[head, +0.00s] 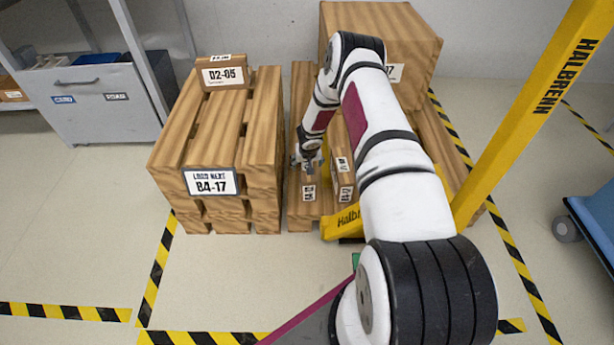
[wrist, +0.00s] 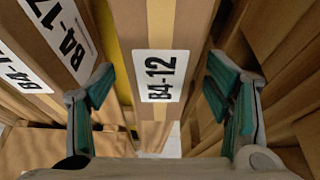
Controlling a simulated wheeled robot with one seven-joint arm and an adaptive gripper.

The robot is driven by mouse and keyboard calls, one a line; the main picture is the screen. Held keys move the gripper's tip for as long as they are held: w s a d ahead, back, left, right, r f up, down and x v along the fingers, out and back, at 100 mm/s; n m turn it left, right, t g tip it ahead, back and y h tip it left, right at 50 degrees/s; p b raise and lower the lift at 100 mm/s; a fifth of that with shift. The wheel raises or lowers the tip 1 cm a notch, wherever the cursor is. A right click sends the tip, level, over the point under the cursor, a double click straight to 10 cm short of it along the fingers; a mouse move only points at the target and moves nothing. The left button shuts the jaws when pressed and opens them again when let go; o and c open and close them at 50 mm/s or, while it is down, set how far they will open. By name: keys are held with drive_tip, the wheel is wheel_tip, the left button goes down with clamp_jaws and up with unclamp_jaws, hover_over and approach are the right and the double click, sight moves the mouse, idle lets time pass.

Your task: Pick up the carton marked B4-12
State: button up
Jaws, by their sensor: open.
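The carton marked B4-12 (wrist: 143,28) is a tall brown box with a white label and yellowish tape, in the middle of the wrist view. My gripper (wrist: 157,90) is open, with one green-padded finger on each side of this carton. Nothing is clearly gripped; I cannot tell whether a pad touches it. In the head view my gripper (head: 308,158) is low over the small cartons on the middle pallet. Their labels are too small there to tell which one is B4-12, and my arm hides part of them.
A carton marked B4-17 (wrist: 43,58) stands close left in the wrist view. In the head view, a pallet stack (head: 222,140) with a LOAD NEXT B4-17 sign carries a D2-05 carton (head: 223,76). A big box (head: 405,45) and a yellow post (head: 525,100) stand right.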

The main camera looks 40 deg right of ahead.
drive_tip(key=shift+x, duration=0.85)
drive_tip(key=shift+c, duration=0.3)
clamp_jaws()
drive_tip(key=shift+w+r, duration=0.1)
drive_tip(key=shift+r, duration=0.15)
